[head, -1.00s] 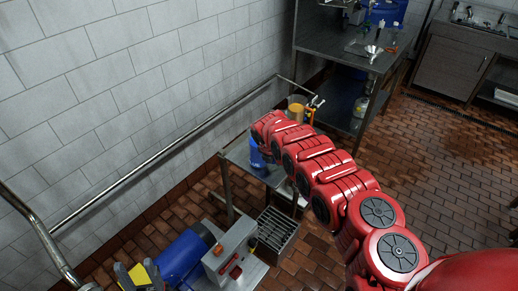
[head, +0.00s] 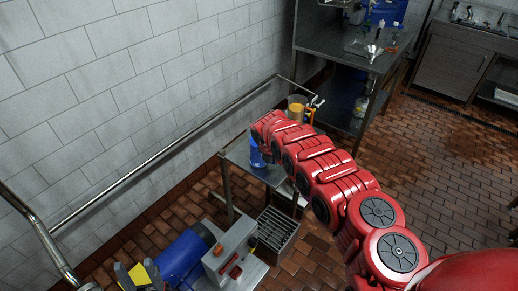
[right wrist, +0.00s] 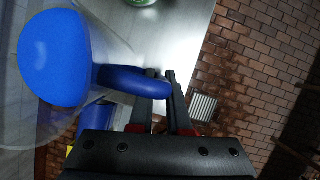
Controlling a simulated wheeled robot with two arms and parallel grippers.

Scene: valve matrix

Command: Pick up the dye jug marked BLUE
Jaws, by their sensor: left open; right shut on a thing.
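The blue dye jug (right wrist: 62,60) fills the upper left of the right wrist view, a clear vessel with blue dye and a blue handle (right wrist: 135,82). My right gripper (right wrist: 160,88) is shut on that handle. In the head view the blue jug (head: 256,153) shows partly beside the end of my red right arm, at the small metal table (head: 235,151). That arm hides the right gripper there. I cannot read any marking on the jug.
A jug with orange contents (head: 296,109) stands just beyond my right arm's end. A blue motor (head: 183,258) and a grey control box (head: 231,250) are at the bottom. A metal shelf (head: 345,52) stands behind. Tiled floor at the right is open.

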